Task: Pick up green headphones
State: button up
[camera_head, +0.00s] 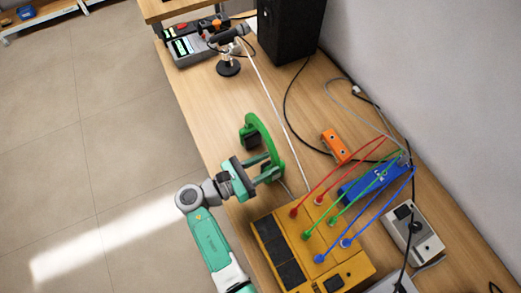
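The green headphones (268,128) stand on the wooden bench with their curved green band up. One dark ear cup (250,140) shows at the far left end of the band. My gripper (272,166) is at the near end of the headphones, coming from the left. Its two fingers look spread apart, one above the other in the picture. The near ear cup is mostly hidden by the fingers, and I cannot tell whether they touch it.
A yellow box (300,252) with red, green and blue cables stands close below my gripper. An orange block (335,146) and a blue box (376,186) lie to the right. A black stand (229,68) and a black speaker (291,30) are at the back. The bench between stand and headphones is clear.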

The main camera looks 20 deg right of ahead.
jog(key=d, duration=0.2)
jog(key=shift+w+d, duration=0.25)
jog(key=shift+d, duration=0.15)
jog(key=shift+c, duration=0.3)
grip_shut()
